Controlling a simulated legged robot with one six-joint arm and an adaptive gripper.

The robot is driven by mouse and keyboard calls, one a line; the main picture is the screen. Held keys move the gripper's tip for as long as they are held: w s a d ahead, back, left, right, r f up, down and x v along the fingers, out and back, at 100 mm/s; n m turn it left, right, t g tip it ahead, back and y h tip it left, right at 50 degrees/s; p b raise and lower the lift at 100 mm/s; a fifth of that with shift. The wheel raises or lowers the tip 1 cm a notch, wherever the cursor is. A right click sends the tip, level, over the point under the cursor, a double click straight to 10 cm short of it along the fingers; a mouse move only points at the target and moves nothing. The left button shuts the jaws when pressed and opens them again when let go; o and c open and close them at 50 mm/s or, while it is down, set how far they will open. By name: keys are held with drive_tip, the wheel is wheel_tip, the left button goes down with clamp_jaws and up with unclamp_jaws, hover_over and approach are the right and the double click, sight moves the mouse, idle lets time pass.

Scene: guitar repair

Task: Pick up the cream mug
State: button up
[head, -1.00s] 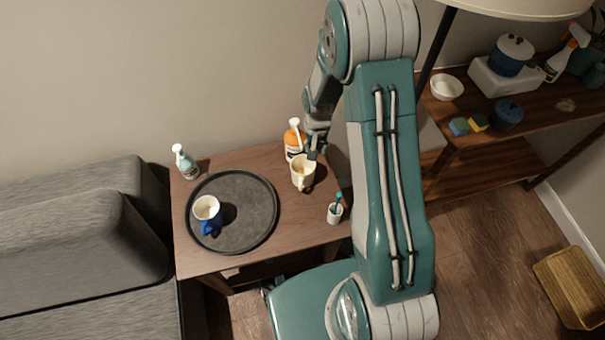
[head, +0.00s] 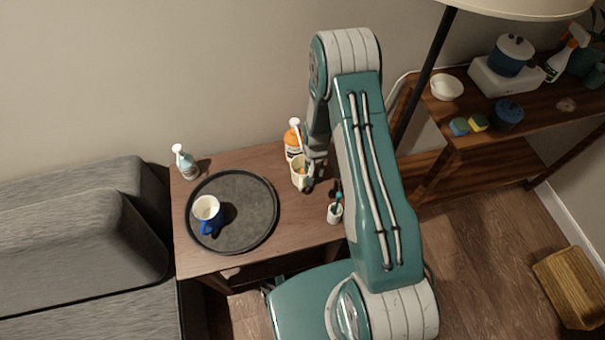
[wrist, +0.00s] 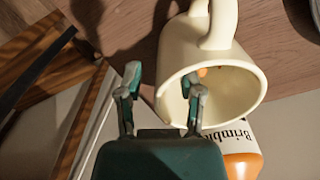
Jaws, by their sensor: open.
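The cream mug (head: 298,174) stands on the small wooden table, near its back right part. In the wrist view the cream mug (wrist: 180,45) shows its handle and open mouth, with a small orange spot inside. My gripper (head: 311,178) is at the mug's right side in the head view and partly covers it. In the wrist view my gripper (wrist: 164,84) is open: one finger shows outside the mug's wall, the other overlaps its mouth. I cannot tell whether either finger touches the mug.
An orange-and-white bottle (head: 293,142) stands close behind the mug. A cup with a toothbrush (head: 334,214) is at the front right. A dark round tray (head: 252,225) holds a white-and-blue mug (head: 207,210). A spray bottle (head: 184,163) stands at the back left.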

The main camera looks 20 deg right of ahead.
drive_tip(key=shift+f, duration=0.2)
clamp_jaws()
drive_tip(key=shift+r, duration=0.15)
drive_tip(key=shift+r, duration=3.3)
drive_tip(key=s+a, duration=0.2)
drive_tip(key=a, duration=1.5)
drive_tip(key=shift+s+a, duration=0.35)
drive_tip(key=shift+a, duration=0.05)
drive_tip(key=shift+r, duration=0.1)
